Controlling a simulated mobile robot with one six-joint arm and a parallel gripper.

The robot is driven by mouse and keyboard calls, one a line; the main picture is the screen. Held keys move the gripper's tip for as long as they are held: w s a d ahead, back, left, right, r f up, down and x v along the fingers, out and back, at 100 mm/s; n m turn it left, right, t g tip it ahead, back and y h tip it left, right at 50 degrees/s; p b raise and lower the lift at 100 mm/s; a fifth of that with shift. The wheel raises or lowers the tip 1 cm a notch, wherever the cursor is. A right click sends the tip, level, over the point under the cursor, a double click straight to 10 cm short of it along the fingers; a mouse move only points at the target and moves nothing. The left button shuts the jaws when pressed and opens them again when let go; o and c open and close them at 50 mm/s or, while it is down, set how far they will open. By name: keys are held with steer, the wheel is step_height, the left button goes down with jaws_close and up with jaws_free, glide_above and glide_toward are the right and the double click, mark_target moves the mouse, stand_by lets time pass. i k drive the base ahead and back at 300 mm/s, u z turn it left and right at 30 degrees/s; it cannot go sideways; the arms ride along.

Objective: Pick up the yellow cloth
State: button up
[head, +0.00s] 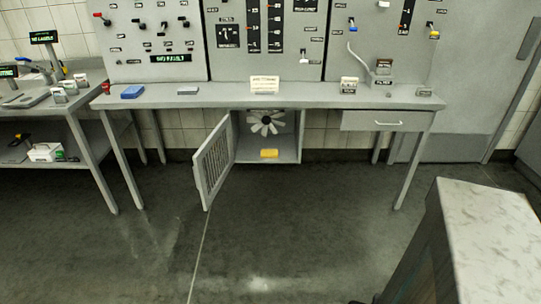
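A small yellow block-like thing (269,153), which may be the folded yellow cloth, lies on the floor of an open grey cabinet (286,158) under the long bench. It sits below a fan (266,123) at the back of the cabinet. The cabinet's slatted door (214,163) stands open on the left. A blue folded thing (132,92) lies on the bench top at the left. My gripper is not in view.
The long grey bench (220,97) has a closed drawer (388,122) at the right. A side table (60,108) stands at the left. A pale-topped block (490,225) fills the lower right. The dark floor before the cabinet is clear.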

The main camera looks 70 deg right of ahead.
mark_target(265, 153)
steer(key=z, duration=1.4)
steer(key=i, duration=0.5)
steer(key=u, duration=0.25)
